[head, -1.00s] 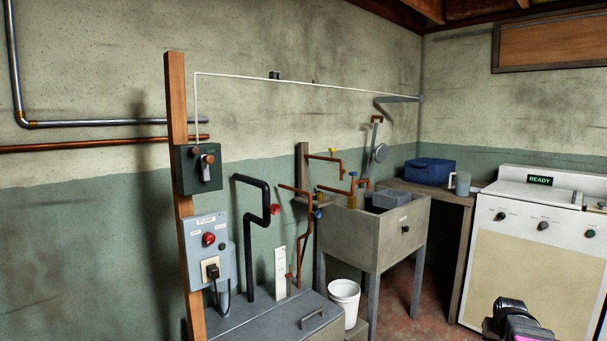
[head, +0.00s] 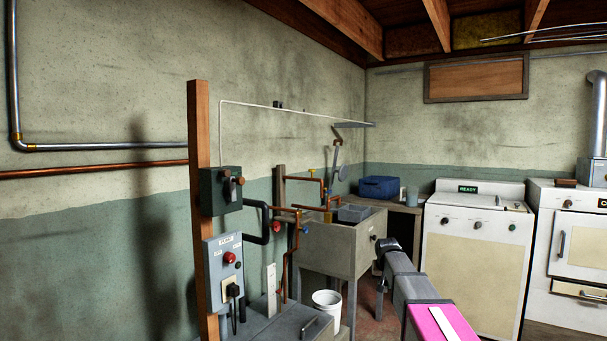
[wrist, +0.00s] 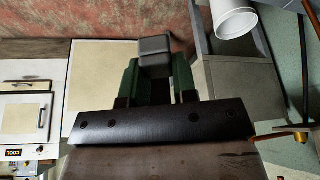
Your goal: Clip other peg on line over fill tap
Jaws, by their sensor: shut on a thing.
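My gripper (wrist: 156,66) has green fingers, shut on a small dark grey block-like thing (wrist: 154,46), which could be the peg; its shape beyond the fingers is unclear. In the head view my gripper (head: 385,247) is small and dark, in front of the sink's right side, well below the line. The white line (head: 258,104) runs along the wall from the wooden post to a bracket near the corner. A small dark peg-like thing (head: 278,104) sits on or behind it.
The concrete sink (head: 342,246) stands below the line. A white bucket (head: 326,302) is beside it. The pump box (head: 224,268) and switch box (head: 220,190) are on the post (head: 198,130). A white washer (head: 475,250) and cooker (head: 570,240) stand at right.

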